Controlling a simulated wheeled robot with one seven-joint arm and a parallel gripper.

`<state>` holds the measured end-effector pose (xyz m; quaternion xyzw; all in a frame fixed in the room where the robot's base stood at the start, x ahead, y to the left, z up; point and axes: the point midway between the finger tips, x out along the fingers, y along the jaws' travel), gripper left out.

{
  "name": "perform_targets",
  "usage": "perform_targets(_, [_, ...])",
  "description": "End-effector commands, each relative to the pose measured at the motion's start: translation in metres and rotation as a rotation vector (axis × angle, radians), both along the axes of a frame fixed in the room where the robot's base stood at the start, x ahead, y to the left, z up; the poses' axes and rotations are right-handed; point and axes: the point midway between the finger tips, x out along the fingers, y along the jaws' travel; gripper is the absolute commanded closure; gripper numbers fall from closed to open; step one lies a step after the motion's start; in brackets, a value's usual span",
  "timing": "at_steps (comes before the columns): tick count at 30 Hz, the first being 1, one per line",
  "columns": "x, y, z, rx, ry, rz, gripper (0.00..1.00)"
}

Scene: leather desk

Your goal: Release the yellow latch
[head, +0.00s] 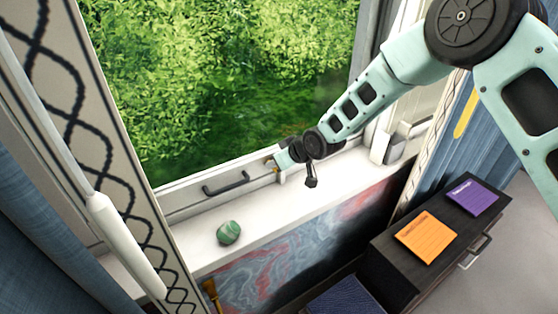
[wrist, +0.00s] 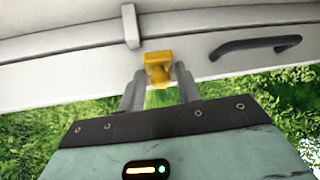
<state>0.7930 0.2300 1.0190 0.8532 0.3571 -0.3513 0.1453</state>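The yellow latch (wrist: 157,62) sits on the white window frame in the wrist view, beside a raised joint in the frame. A small yellow bit of it (head: 270,161) shows in the head view, mostly hidden by my gripper (head: 279,162). My gripper (wrist: 160,70) is open, with one grey finger on each side of the latch's lower knob. The fingertips come up level with the knob, and small gaps seem to show on both sides. Whether either finger touches it I cannot tell.
A dark handle (head: 226,184) is on the window frame near the latch. A green striped stone (head: 229,232) lies on the white sill (head: 275,215). A dark cabinet (head: 425,262) with orange (head: 427,236) and purple (head: 472,197) pads stands at the right.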

Motion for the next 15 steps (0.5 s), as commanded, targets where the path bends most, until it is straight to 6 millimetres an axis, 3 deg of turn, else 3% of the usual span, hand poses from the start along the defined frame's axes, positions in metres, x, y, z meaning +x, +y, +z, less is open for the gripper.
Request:
perform_targets(10, [-0.001,0.0,0.001,0.001,-0.001,0.0,0.58])
perform_targets(15, [-0.007,-0.008,0.011,0.002,-0.003,-0.001,0.58])
